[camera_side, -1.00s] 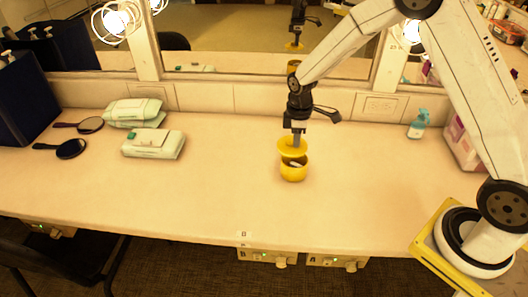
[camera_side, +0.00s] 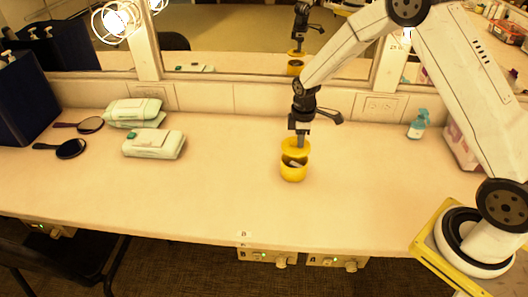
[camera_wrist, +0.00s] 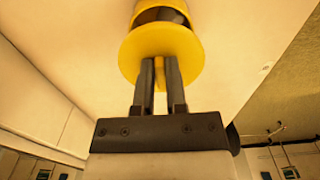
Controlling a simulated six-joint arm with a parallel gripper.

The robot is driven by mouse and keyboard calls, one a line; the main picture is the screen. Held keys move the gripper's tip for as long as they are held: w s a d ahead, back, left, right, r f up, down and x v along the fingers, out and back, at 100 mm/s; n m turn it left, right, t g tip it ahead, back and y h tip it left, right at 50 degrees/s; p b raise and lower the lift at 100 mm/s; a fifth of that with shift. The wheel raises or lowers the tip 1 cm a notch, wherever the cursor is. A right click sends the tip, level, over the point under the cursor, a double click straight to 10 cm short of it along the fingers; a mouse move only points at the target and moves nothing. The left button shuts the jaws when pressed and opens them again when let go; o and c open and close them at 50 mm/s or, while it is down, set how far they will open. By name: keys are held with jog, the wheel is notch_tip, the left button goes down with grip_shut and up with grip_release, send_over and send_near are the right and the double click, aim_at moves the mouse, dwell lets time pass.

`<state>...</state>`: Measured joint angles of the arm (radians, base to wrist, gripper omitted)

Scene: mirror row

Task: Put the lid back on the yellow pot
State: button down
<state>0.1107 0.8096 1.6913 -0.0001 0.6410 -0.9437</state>
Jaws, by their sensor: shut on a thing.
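The yellow pot (camera_side: 293,174) stands upright on the counter, its mouth partly visible with something pale inside. The yellow lid (camera_side: 296,146) is held just above and behind the pot's mouth, with a gap at the front; it looks tilted. My gripper (camera_side: 300,143) points down and is shut on the lid's knob. In the wrist view the lid (camera_wrist: 150,42) is a round disc in front of the fingers (camera_wrist: 160,68), and the pot (camera_wrist: 148,5) shows beyond it with a dark opening. Whether the lid touches the rim at the back cannot be told.
Green-white wipe packs (camera_side: 153,144) and two dark hand mirrors (camera_side: 70,149) lie to the left. A blue spray bottle (camera_side: 418,125) stands to the right. A wall mirror (camera_side: 250,40) runs behind the counter (camera_side: 220,205). The counter around the pot is clear.

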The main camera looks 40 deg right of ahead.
jog(key=shift+f, duration=1.95)
jog(key=shift+f, duration=0.2)
dwell(0.9)
jog(key=shift+c, duration=0.5)
grip_release()
jog(key=shift+r, duration=0.1)
jog(key=shift+r, duration=3.45)
